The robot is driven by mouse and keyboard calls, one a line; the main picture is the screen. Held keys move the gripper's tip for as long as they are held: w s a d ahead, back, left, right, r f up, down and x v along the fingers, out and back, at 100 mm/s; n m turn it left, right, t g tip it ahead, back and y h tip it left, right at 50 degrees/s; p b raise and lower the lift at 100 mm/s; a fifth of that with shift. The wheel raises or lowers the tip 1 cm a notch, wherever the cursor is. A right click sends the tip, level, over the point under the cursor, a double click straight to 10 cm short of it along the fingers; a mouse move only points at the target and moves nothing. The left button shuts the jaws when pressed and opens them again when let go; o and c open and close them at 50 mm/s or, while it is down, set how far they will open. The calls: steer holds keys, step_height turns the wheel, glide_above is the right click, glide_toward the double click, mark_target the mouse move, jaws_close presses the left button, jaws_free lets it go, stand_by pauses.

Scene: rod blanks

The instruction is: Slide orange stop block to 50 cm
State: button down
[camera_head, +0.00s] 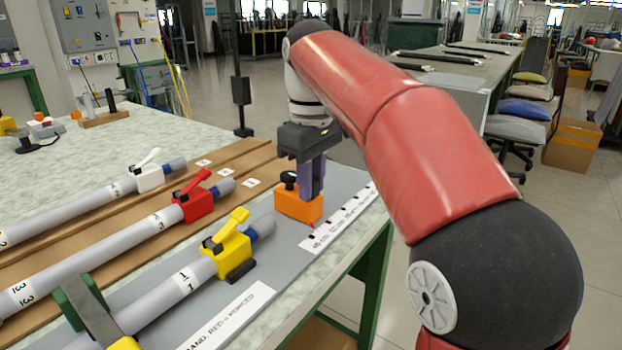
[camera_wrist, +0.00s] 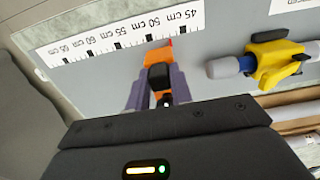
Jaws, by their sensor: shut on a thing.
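The orange stop block (camera_head: 299,206) sits on the grey board beside the white scale strip (camera_head: 342,217). A black knob (camera_head: 288,178) stands on top of it. My gripper (camera_head: 311,190) comes down from above with its purple fingers at the block. In the wrist view, my gripper (camera_wrist: 160,92) is shut on the orange stop block (camera_wrist: 158,58), one finger on each side. The block's red tip points at the scale (camera_wrist: 120,35), between the 45 cm and 50 cm marks. The fingers hide part of the block.
A yellow clamp (camera_head: 232,245) holds a grey rod near the block; it also shows in the wrist view (camera_wrist: 277,60). A red clamp (camera_head: 195,199) and a white clamp (camera_head: 148,176) hold rods further left. The bench edge runs just right of the scale.

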steer(key=shift+w+d+r+p, duration=0.2)
steer(key=shift+w+d+p, duration=0.7)
steer(key=shift+w+p, duration=0.25)
steer(key=shift+f, duration=0.1)
steer(key=c, duration=1.2)
jaws_free()
steer(key=shift+c, duration=0.2)
step_height(320, 180, up, 8)
steer(key=p, duration=0.2)
steer(key=shift+f, duration=0.15)
